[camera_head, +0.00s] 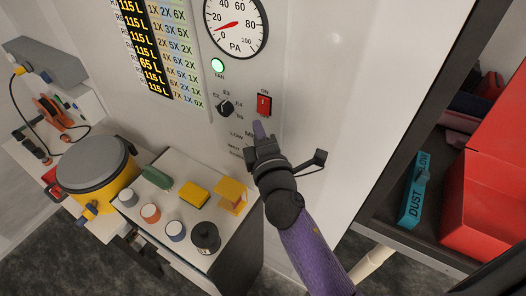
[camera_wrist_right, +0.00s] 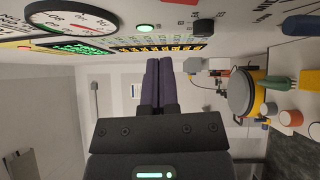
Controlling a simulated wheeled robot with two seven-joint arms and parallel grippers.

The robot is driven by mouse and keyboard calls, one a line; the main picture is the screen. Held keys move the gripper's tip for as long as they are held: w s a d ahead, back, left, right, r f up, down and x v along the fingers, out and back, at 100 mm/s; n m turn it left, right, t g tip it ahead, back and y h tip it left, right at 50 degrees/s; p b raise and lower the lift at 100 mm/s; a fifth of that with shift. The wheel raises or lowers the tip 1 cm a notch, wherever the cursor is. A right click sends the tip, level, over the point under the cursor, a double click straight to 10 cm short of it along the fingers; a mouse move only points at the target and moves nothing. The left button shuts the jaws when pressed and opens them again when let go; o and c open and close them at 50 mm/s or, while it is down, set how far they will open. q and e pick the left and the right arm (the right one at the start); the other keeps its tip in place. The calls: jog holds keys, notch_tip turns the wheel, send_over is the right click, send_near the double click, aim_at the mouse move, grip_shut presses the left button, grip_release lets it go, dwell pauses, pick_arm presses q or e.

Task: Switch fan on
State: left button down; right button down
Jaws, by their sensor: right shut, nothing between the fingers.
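A red rocker switch (camera_head: 263,104) in a black frame sits on the pale wall panel, with ON printed above it. I cannot tell which way it is tipped. A lamp (camera_head: 217,66) up and left of it glows green; it also shows in the wrist view (camera_wrist_right: 146,28). My right gripper (camera_head: 258,128) is shut and empty, its purple fingers together just below the switch in the head view. I cannot tell whether the tips touch the panel. In the wrist view the shut fingers (camera_wrist_right: 158,84) point away from the camera. My left gripper is not in view.
A black knob (camera_head: 226,107) is left of the switch, and a round PA gauge (camera_head: 236,25) is above. A black lever (camera_head: 318,160) is beside my right wrist. Below are a bench with jars (camera_head: 206,237) and a yellow drum (camera_head: 97,172). A shelf with red bins (camera_head: 487,200) stands right.

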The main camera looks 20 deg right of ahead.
jog(key=s, duration=0.6)
jog(key=shift+a+r+b, duration=0.3)
jog(key=shift+a, duration=0.1)
